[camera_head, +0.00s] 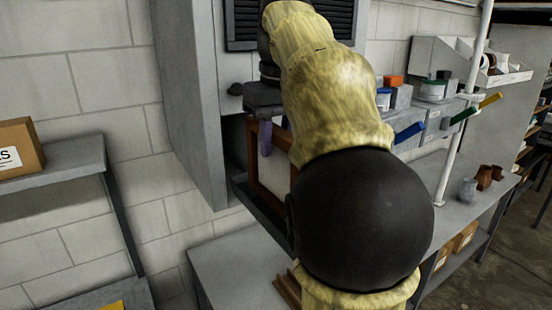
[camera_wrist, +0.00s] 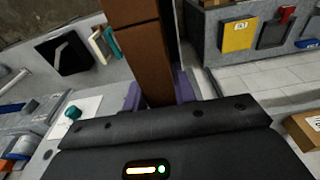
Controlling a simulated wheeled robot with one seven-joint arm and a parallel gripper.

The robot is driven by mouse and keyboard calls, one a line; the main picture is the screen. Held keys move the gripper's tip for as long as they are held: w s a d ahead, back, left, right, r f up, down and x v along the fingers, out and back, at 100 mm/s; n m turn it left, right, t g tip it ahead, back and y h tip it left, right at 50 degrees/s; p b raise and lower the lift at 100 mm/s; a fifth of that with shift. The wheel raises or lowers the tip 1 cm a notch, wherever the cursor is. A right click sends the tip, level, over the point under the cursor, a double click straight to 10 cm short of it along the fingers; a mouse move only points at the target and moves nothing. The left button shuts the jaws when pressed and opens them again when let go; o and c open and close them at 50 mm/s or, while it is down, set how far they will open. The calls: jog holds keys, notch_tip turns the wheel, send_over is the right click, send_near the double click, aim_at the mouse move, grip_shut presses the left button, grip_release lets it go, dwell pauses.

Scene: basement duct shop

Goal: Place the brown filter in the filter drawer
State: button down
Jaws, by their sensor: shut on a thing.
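The brown filter (camera_head: 272,176) has a brown frame around a pale panel and stands upright at the opening of the grey cabinet. The dark filter drawer (camera_head: 258,207) juts out from that opening, directly below the filter. I cannot tell whether the filter's lower edge rests in the drawer. My gripper (camera_head: 265,137) has purple fingers and is shut on the filter's upper part. In the wrist view the brown frame (camera_wrist: 146,62) runs up between the two purple fingers (camera_wrist: 158,92). My arm hides the filter's right side and part of the drawer.
The grey cabinet (camera_head: 190,100) rises at the left of the drawer. A grey bench (camera_head: 238,267) lies below, with brown strips (camera_head: 287,290) partly behind my arm. A shelf (camera_head: 60,165) with a cardboard box (camera_head: 20,158) is at left. Bins (camera_head: 440,118) and a pale pole (camera_head: 462,140) stand right.

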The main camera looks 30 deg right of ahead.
aim_at(276, 160)
jog(key=shift+f, duration=1.85)
jog(key=shift+f, duration=0.15)
jog(key=c, duration=1.1)
grip_release()
jog(key=r+p, duration=0.1)
jog(key=r, duration=0.2)
jog(key=s+r, duration=0.1)
jog(key=r, duration=0.3)
jog(key=r+p, duration=0.1)
jog(key=r, duration=0.3)
jog(key=shift+s+r+p, duration=0.15)
jog(key=shift+p, duration=0.15)
jog(key=shift+s+r+p, duration=0.15)
jog(key=shift+r+p, duration=0.3)
jog(key=shift+r, duration=0.05)
